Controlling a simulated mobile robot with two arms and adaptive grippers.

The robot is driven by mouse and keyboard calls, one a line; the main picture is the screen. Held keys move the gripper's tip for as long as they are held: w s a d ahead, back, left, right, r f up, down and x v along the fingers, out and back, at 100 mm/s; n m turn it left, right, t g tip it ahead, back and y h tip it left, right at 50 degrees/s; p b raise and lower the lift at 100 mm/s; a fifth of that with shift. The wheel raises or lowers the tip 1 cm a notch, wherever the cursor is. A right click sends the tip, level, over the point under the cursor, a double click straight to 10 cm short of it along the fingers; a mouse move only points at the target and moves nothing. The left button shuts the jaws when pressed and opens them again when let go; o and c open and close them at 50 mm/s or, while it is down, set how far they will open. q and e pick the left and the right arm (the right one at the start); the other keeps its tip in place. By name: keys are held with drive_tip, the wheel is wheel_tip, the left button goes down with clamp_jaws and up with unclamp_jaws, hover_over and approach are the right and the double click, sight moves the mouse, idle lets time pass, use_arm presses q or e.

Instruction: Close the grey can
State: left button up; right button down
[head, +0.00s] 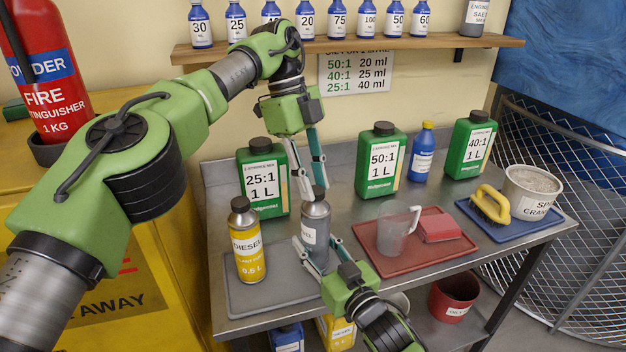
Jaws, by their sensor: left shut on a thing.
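The grey can (316,228) stands upright on the grey mat (263,297) at the front left of the metal table. Its dark cap (318,192) is at the top of the can; I cannot tell whether it is seated or loose. My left gripper (311,189) reaches down from above and is shut on the cap, its fingers at the can's top. My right gripper (315,241) comes from the front with one finger on each side of the can's body. Whether those fingers press on the can is not clear.
A green 25:1 canister (263,180) is behind. A red tray (397,256) with a clear jug (398,231) lies to the right. A bottle shelf (345,44) hangs above.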

use_arm(q)
drive_tip(key=o, duration=0.7)
drive_tip(key=shift+c, duration=0.3)
drive_tip(key=r+n, duration=0.2)
drive_tip(key=r+n+t+y, duration=0.1)
drive_tip(key=r, duration=0.1)
drive_tip(key=r+n+t+y, duration=0.1)
drive_tip(key=r+n, duration=0.1)
drive_tip(key=shift+s+d+r+n, duration=0.2)
drive_tip(key=shift+d+r+n, duration=0.1)
drive_tip(key=shift+d+r, duration=0.1)
drive_tip(key=shift+a+r+n+y, duration=0.1)
drive_tip(key=shift+r+n+y, duration=0.3)
drive_tip(key=shift+n, duration=0.1)
drive_tip(key=shift+f, duration=4)
